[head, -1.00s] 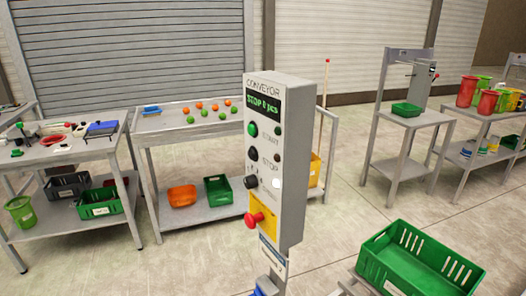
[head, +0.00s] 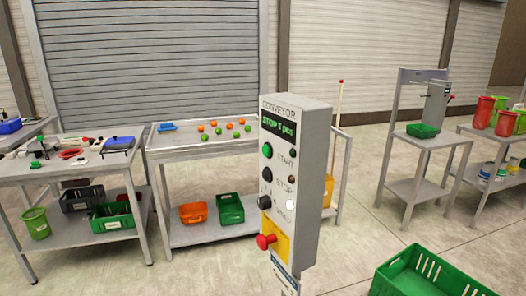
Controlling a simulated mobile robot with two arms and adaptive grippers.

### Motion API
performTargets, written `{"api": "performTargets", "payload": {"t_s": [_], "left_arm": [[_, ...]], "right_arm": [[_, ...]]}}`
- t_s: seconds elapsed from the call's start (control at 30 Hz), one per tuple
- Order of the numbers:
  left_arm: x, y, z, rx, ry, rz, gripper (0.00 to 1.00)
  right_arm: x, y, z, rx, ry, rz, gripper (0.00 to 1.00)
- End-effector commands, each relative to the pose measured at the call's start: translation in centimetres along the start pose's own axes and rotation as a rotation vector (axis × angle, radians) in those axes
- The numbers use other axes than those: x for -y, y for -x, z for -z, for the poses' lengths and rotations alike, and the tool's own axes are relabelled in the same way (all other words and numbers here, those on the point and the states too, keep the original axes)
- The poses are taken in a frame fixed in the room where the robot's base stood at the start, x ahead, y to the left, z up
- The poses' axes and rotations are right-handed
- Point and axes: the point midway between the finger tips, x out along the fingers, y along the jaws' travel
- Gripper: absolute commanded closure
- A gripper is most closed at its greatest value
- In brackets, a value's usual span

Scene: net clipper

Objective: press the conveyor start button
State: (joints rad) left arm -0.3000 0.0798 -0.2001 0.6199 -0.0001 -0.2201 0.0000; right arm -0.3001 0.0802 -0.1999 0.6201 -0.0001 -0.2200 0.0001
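The conveyor control box (head: 295,180) stands upright on a post near the middle of the head view. Its small green display (head: 278,126) seems to read "STOP" with a count. The green start button (head: 267,149) is below the display, labelled START. A dark stop button (head: 267,175) sits under it, then a black knob (head: 264,202). A red mushroom button (head: 266,241) on a yellow plate (head: 279,239) is at the bottom. Neither of my grippers shows in the head view.
A green crate (head: 388,278) is at the lower right. Behind the box stands a table (head: 210,146) with orange and green balls on top. A tool table (head: 72,167) is at left, and a stand with a green tray (head: 422,131) at right. Open floor lies between.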

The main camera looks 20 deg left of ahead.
Motion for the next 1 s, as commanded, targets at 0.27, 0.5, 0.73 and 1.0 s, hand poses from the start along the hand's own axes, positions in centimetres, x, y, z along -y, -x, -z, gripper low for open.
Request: {"api": "performTargets", "payload": {"t_s": [0.27, 0.5, 0.73, 1.0], "left_arm": [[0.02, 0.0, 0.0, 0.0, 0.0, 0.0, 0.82], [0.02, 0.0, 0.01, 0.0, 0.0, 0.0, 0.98], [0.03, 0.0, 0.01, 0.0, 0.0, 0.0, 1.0], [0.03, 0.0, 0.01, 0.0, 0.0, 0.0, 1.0]], "right_arm": [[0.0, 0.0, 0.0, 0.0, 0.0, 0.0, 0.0], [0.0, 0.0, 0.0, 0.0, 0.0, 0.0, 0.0], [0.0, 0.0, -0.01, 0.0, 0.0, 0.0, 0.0], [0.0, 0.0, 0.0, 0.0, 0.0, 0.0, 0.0]]}}
